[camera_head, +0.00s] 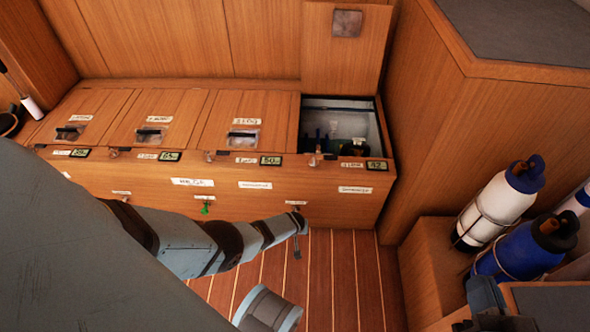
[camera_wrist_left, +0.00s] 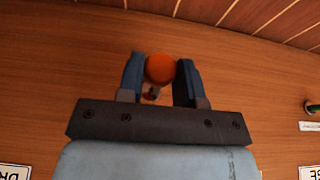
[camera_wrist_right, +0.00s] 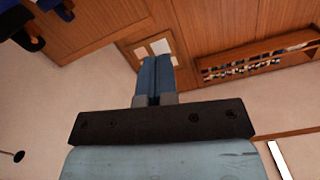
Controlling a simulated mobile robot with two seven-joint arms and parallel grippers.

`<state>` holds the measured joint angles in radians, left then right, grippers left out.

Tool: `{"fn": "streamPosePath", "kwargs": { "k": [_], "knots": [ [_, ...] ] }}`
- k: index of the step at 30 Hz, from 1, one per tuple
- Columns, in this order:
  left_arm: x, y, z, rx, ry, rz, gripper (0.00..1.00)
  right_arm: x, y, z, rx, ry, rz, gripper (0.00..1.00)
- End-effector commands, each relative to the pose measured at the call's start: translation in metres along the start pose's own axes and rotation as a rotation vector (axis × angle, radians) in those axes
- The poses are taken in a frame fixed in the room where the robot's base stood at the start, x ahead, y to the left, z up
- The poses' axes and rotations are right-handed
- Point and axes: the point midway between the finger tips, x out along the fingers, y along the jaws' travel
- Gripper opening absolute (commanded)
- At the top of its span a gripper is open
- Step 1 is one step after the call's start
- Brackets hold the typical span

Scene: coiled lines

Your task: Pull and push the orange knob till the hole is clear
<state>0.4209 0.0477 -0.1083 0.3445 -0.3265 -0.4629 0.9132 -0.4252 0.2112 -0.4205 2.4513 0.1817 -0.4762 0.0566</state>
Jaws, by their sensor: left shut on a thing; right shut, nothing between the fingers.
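The orange knob (camera_wrist_left: 160,68) shows as a round ball in the left wrist view, close to a wooden front panel. My left gripper (camera_wrist_left: 160,62) has a finger on each side of it and is shut on it. Part of a small pale fitting shows just below the knob. In the head view my own left arm hides the knob, with its end at the lower front panel. I cannot make out the hole. My right gripper (camera_head: 487,292) is at the lower right of the head view, away from the panel. In the right wrist view its fingers (camera_wrist_right: 156,68) are together and empty.
A green knob (camera_head: 205,208) sits on the same front panel, left of my left arm's end. The rightmost locker (camera_head: 346,122) stands open with its lid raised. White and blue bottles (camera_head: 500,205) stand at the right. Striped wooden floor (camera_head: 345,270) lies clear between.

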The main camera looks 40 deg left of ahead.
Motion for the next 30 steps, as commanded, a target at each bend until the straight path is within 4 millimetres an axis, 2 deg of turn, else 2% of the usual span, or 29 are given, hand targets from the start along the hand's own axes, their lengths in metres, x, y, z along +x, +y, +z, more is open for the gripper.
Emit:
{"fn": "streamPosePath", "kwargs": {
  "k": [9, 10, 12, 13, 23, 26, 30],
  "knots": [
    [-0.001, 0.000, 0.003, -0.002, -0.001, -0.001, 0.00, 0.000, 0.001, -0.003, -0.006, 0.011, 0.000, 0.00],
    [-0.001, 0.000, 0.003, -0.002, -0.001, -0.001, 0.37, 0.000, 0.001, -0.003, -0.007, 0.011, 0.000, 0.00],
    [-0.001, 0.000, 0.003, -0.002, -0.001, -0.001, 0.54, 0.000, 0.001, -0.003, -0.007, 0.010, 0.000, 0.00],
    [-0.001, 0.000, 0.003, -0.002, -0.001, -0.001, 0.58, 0.000, 0.001, -0.003, -0.007, 0.010, 0.000, 0.00],
    [-0.004, 0.000, 0.002, -0.002, 0.000, 0.000, 0.58, -0.001, 0.000, -0.007, -0.010, 0.011, 0.000, 0.00],
    [-0.014, 0.000, 0.001, -0.002, 0.000, 0.000, 0.58, -0.001, -0.002, -0.022, -0.010, 0.054, 0.002, 0.00],
    [-0.037, 0.000, 0.000, -0.002, 0.000, 0.000, 0.58, -0.005, -0.008, -0.053, -0.012, 0.144, 0.011, 0.00]
  ]
}}
